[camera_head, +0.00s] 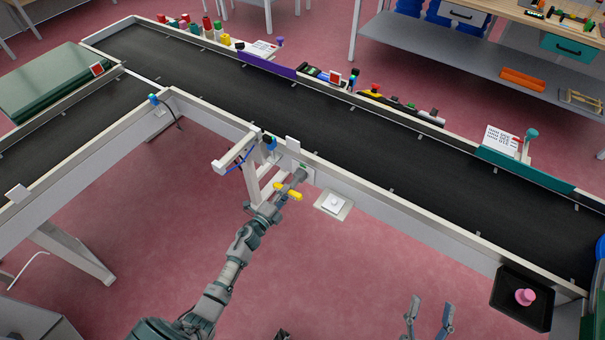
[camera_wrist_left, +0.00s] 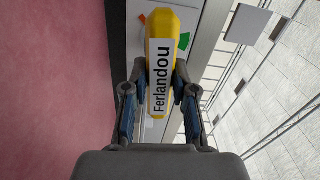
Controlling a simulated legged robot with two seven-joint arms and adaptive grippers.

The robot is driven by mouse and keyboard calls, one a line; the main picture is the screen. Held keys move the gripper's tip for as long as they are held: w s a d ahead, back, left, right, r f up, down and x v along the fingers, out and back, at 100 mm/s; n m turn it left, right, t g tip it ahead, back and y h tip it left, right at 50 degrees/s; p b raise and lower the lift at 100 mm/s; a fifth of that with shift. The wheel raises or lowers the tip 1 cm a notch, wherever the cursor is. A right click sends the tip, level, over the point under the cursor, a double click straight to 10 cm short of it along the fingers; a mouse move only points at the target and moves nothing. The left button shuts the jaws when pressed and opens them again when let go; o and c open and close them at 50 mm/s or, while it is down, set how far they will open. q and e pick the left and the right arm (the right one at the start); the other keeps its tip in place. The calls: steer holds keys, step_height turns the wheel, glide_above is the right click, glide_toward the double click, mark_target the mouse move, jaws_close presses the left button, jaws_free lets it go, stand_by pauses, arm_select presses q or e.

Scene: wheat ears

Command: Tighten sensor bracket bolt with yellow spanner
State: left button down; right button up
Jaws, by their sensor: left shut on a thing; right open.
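My left gripper (camera_head: 284,190) is beside the conveyor's front rail, at the bracket area. It is shut on the yellow spanner (camera_head: 295,196). In the left wrist view, the spanner (camera_wrist_left: 161,30) lies between the two fingers, with a white label reading "Ferlandou". It points away from the wrist toward a white panel with green and orange marks (camera_wrist_left: 184,41). A blue sensor (camera_head: 271,144) sits on the rail just behind the gripper. I cannot make out the bolt or whether the spanner touches it. My right gripper (camera_head: 429,318) is open and empty at the bottom, over the floor.
A black conveyor belt (camera_head: 400,153) runs behind the left gripper. A white box with a button (camera_head: 334,204) hangs on its front side, right of the gripper. A black tray with a pink knob (camera_head: 525,297) is at the lower right. Pink floor between is clear.

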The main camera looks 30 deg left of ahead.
arm_select(q)
steer(key=shift+m+b, duration=0.4)
steer(key=shift+m, duration=0.8)
arm_select(e)
steer(key=shift+w+f, duration=0.1)
steer(key=shift+f, duration=0.6)
arm_select(q)
steer(key=shift+r, duration=0.1)
arm_select(e)
steer(key=shift+f, duration=0.1)
arm_select(q)
steer(key=shift+m+b, duration=0.4)
steer(key=shift+m, duration=0.7)
arm_select(e)
steer(key=shift+f, duration=0.6)
